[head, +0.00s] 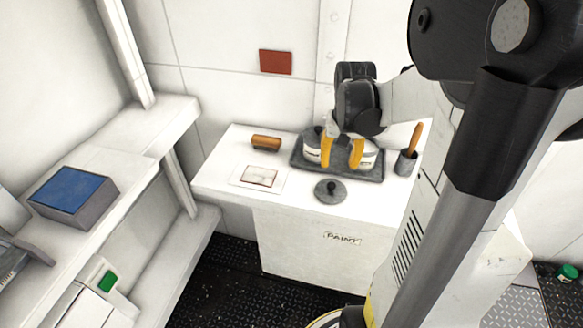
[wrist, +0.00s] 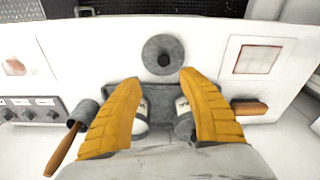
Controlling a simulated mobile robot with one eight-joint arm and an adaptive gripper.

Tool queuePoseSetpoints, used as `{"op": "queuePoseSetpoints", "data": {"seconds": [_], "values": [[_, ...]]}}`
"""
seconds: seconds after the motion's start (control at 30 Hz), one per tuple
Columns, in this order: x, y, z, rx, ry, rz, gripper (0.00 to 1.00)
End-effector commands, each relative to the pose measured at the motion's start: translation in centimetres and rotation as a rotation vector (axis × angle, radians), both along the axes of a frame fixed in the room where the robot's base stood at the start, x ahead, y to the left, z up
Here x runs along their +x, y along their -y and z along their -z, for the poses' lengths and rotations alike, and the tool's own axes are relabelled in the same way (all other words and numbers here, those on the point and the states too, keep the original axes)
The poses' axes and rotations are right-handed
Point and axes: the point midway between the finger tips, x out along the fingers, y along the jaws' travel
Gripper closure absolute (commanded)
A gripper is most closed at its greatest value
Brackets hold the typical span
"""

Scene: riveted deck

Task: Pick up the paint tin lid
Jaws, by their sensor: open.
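A round grey lid (head: 330,190) with a dark central knob lies flat on the white paint cabinet top, in front of a dark tray (head: 300,163). It also shows in the wrist view (wrist: 160,66), just beyond my fingertips. My gripper (head: 341,160) has yellow fingers spread apart with nothing between them. It hangs over the tray, behind the lid and apart from it. Two pale tins stand on the tray, partly hidden by my fingers; the left tin (head: 312,152) has a dark grey top.
A cup with a wooden-handled brush (head: 406,163) stands right of the tray. An orange-brown roller or block (head: 266,142) and a framed card (head: 260,176) lie to the left. A blue-topped box (head: 73,190) sits on the left bench. The cabinet top around the lid is clear.

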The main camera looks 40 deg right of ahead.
Motion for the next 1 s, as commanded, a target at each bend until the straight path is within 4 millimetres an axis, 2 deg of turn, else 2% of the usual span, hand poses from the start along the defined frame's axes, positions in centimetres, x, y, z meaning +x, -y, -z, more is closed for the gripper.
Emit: {"op": "queuePoseSetpoints", "data": {"seconds": [0.3,0.57,0.8,1.0], "values": [[0.5,0.2,4.6,-0.001,0.001,-0.002,0.52],[0.7,0.0,6.4,-0.002,0.001,-0.004,0.52],[1.1,-0.4,10.2,-0.002,0.001,-0.003,0.52],[1.1,-0.3,10.6,-0.002,0.001,-0.003,0.52]]}}
